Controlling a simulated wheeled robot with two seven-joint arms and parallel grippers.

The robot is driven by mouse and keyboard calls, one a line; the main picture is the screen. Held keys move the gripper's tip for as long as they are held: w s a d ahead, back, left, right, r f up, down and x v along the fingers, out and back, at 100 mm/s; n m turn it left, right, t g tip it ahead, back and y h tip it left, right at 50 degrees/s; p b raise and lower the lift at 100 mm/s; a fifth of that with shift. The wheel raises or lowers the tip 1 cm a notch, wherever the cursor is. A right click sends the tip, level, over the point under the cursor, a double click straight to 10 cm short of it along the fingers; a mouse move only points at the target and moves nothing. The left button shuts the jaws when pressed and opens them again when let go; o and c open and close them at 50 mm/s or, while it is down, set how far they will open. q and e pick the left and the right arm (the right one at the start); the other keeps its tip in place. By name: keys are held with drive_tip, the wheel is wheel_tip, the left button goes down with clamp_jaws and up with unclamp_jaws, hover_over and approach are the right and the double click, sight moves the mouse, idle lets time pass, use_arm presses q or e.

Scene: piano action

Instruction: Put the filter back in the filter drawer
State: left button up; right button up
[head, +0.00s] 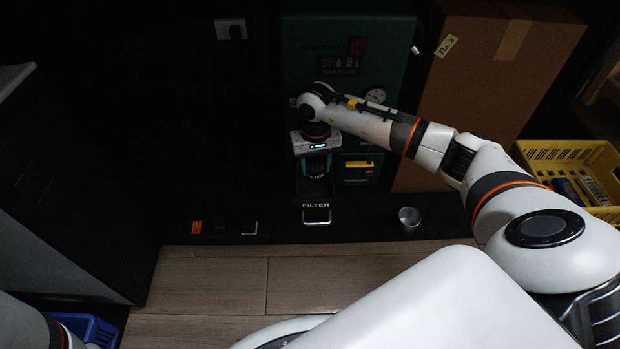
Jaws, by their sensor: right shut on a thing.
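The filter drawer (316,206) is pulled out low at the middle of the head view, with the word FILTER and a pale handle on its front. My right gripper (315,172) points down over the drawer's opening, behind the front panel. It is shut on the filter (316,164), of which only a small dark teal part shows between the fingers. The filter's lower end is hard to make out in the dark, so I cannot tell whether it touches the drawer floor. My left gripper is out of view; only a bit of my left arm shows at the bottom left.
A dark green machine (300,62) with a gauge stands behind the drawer. A cardboard box (490,80) and a yellow crate (562,152) are to the right. A metal knob (409,217) sits right of the drawer. A dark cabinet (60,190) stands at the left.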

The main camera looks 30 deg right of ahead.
sight(315, 194)
drive_tip(key=shift+s+f+b, duration=0.1)
drive_tip(key=shift+f+b, duration=2.5)
drive_tip(key=shift+f, duration=1.75)
drive_tip(key=o, duration=0.7)
drive_tip(key=shift+r, duration=0.1)
